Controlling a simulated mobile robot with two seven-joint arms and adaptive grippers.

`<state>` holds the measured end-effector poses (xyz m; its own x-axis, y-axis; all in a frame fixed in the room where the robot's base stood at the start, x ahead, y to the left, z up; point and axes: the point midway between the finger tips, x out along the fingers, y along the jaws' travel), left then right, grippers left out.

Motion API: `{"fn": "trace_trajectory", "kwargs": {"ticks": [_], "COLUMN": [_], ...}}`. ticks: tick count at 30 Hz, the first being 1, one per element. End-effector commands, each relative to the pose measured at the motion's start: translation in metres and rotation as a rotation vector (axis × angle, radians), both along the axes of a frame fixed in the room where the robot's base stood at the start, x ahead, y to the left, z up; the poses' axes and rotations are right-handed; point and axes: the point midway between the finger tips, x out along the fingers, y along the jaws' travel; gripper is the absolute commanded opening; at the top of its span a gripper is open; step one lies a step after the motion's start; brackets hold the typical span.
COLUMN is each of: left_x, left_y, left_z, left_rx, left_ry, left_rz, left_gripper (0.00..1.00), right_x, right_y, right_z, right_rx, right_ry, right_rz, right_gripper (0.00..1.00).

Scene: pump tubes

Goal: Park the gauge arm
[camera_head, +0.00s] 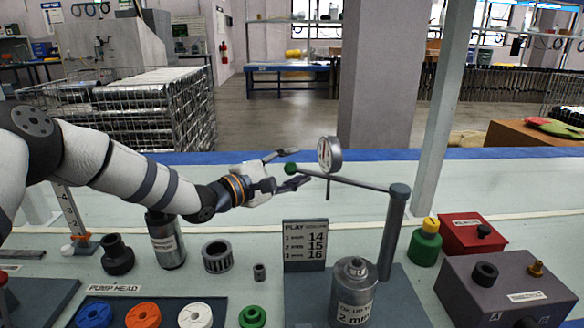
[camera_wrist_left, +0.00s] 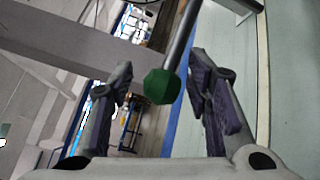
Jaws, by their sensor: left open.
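The gauge arm (camera_head: 360,184) is a thin grey bar reaching left from the top of a grey post (camera_head: 394,235) to a green ball knob (camera_head: 291,168). A round white-faced gauge (camera_head: 325,154) stands on the bar near the knob, with a short pin below. My left gripper (camera_head: 300,167) is open, its fingers above and below the knob. In the left wrist view the green knob (camera_wrist_left: 162,87) lies between the two spread fingers (camera_wrist_left: 160,66), with visible gaps on both sides. My right gripper is not in view.
A silver canister (camera_head: 353,285) and a sign (camera_head: 304,245) stand below the bar. A dark canister (camera_head: 165,240), black fitting (camera_head: 117,254) and ring (camera_head: 217,256) stand below my left arm. At right are a green bottle (camera_head: 425,247), red box (camera_head: 472,234) and grey box (camera_head: 508,290).

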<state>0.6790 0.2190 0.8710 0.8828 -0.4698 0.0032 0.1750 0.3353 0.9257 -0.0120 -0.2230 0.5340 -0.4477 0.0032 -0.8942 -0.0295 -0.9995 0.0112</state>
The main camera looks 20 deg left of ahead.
Motion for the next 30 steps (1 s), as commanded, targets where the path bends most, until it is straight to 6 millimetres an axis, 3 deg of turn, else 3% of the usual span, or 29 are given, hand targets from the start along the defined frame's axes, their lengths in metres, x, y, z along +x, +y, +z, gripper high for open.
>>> {"fn": "trace_trajectory", "kwargs": {"ticks": [5, 12, 18, 30], "left_x": [-0.013, -0.07, -0.101, -0.106], "left_y": [0.009, 0.039, 0.054, 0.056], "left_z": [0.0, 0.001, 0.001, 0.0], "left_rx": [-0.002, -0.004, -0.002, 0.0], "left_ry": [0.002, -0.001, -0.001, 0.0], "left_rz": [0.002, 0.003, 0.001, -0.001], "left_gripper": [0.45, 0.45, 0.45, 0.45], "right_x": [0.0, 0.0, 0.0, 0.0], "right_y": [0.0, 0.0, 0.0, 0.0], "right_z": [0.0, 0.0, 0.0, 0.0], "right_rx": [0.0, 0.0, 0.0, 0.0], "right_ry": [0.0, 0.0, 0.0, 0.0], "right_rz": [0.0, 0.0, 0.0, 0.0], "right_gripper": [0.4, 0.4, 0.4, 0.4]}}
